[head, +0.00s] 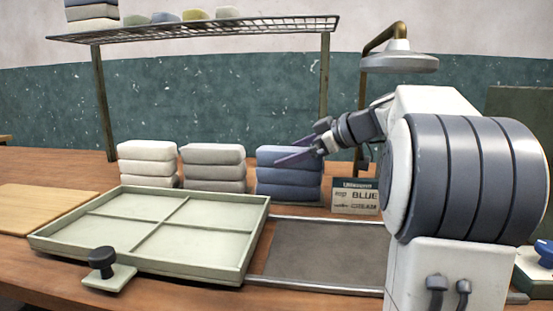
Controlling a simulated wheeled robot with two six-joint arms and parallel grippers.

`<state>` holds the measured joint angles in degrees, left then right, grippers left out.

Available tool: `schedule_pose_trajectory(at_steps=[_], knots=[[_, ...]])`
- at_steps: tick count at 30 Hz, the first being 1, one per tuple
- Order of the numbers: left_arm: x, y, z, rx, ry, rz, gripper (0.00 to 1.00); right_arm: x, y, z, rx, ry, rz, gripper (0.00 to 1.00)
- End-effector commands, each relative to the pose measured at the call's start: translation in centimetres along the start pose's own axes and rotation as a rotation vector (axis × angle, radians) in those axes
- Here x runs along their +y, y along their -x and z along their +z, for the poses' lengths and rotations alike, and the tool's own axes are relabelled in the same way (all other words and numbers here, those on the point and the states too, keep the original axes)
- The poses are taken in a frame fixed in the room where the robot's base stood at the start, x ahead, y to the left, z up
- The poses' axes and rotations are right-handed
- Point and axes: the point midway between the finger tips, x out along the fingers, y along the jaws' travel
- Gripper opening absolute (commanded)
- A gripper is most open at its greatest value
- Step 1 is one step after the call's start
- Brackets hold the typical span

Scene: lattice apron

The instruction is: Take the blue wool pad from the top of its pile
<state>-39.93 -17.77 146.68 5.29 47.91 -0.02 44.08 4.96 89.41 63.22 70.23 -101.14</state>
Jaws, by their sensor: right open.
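The blue wool pads are stacked in a pile (288,177) of several at the back of the table, right of the white and grey piles. The top blue pad (272,153) is partly hidden behind my right gripper. My right gripper (284,152) is open, its fingers pointing left at the height of the top blue pad. I cannot tell whether the fingers touch the pad. My left gripper is not in view.
A white pile (148,167) and a grey pile (214,170) stand left of the blue one. A pale green divided tray (185,261) and a dark mat (322,252) lie in front. A lattice shelf (200,30) and a lamp (399,62) are above.

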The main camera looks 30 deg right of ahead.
Motion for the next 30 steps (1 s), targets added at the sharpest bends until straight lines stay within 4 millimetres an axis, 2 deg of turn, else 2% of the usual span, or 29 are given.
schedule_pose_trajectory(at_steps=[5, 8, 10, 25, 27, 28, 29, 30], knots=[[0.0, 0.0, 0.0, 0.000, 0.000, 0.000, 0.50, 0.2, 0.3, 0.2, -0.001, -0.002, 0.006, 1.00], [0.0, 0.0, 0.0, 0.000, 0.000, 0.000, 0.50, 0.3, 0.4, 0.3, -0.002, -0.003, 0.007, 0.66], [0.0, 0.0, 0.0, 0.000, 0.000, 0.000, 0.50, 0.3, 0.4, 0.3, -0.002, -0.004, 0.007, 0.39], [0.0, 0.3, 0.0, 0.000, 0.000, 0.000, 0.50, 0.3, 0.4, -0.2, -0.002, -0.002, 0.004, 0.35], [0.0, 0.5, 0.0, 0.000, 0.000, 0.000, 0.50, 0.4, 0.7, -0.7, -0.001, -0.002, 0.004, 0.13], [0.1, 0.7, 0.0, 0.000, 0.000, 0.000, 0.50, 0.5, 0.8, -1.0, -0.001, -0.001, 0.004, 0.10], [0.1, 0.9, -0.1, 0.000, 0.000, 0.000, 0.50, 0.6, 1.0, -1.3, -0.001, -0.001, 0.004, 0.00], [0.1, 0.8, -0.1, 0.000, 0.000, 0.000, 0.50, 0.6, 1.3, -1.1, -0.002, -0.003, 0.005, 0.00]])
